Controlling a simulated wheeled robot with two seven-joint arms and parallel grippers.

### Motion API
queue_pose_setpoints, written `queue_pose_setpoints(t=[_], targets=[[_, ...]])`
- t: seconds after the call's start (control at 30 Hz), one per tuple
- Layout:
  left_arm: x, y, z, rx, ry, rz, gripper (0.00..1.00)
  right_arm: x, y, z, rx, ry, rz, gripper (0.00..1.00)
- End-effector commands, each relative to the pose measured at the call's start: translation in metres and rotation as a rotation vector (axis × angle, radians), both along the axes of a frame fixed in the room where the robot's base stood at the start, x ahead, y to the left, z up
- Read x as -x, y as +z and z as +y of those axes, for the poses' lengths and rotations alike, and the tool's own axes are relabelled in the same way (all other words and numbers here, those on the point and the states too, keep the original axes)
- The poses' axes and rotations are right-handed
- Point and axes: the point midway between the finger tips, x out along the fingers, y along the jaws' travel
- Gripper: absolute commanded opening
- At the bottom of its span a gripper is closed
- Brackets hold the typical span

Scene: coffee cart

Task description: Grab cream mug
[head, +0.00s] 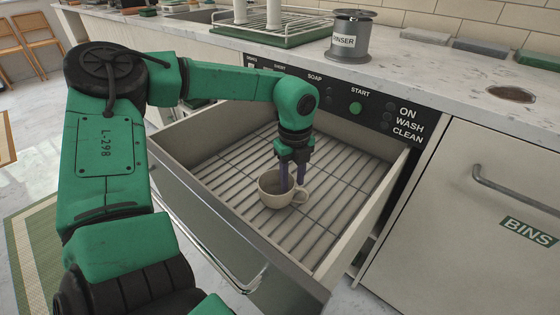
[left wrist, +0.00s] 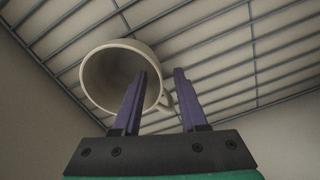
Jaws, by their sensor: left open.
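The cream mug (head: 270,194) stands upright on the wire rack in the pulled-out washer drawer, its handle to the right. My left gripper (head: 293,184) points down over the mug's right side with its two purple fingers apart. In the left wrist view the mug (left wrist: 92,75) shows its open mouth. There the left finger of my gripper (left wrist: 158,78) overlaps the mouth near the handle side, and the right finger is outside the mug, beyond the handle. I cannot tell whether either finger touches the mug. My right gripper is not in view.
The drawer's walls (head: 365,205) surround the wire rack (head: 250,150), which is otherwise empty. The counter (head: 440,68) above holds a rinser (head: 349,40) and a green drying rack (head: 275,36). A bins cabinet (head: 465,235) stands to the right.

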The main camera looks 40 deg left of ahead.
Motion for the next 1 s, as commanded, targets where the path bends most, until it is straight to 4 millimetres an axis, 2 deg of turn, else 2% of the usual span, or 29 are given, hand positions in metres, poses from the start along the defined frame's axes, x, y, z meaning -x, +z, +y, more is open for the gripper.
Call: queue_pose_setpoints(t=[0.07,0.17,0.2,1.0], targets=[[0.0000,0.0007,0.0000,0.000,0.000,0.000,0.42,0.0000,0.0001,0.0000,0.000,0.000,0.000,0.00],[0.0001,0.0008,0.0000,0.000,0.000,0.000,0.08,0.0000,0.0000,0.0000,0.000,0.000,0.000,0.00],[0.0001,0.0008,0.0000,0.000,0.000,0.001,0.00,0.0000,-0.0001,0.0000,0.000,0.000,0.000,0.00],[0.0002,0.0004,-0.0003,0.001,0.000,0.001,0.00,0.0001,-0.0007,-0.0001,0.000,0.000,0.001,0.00]])
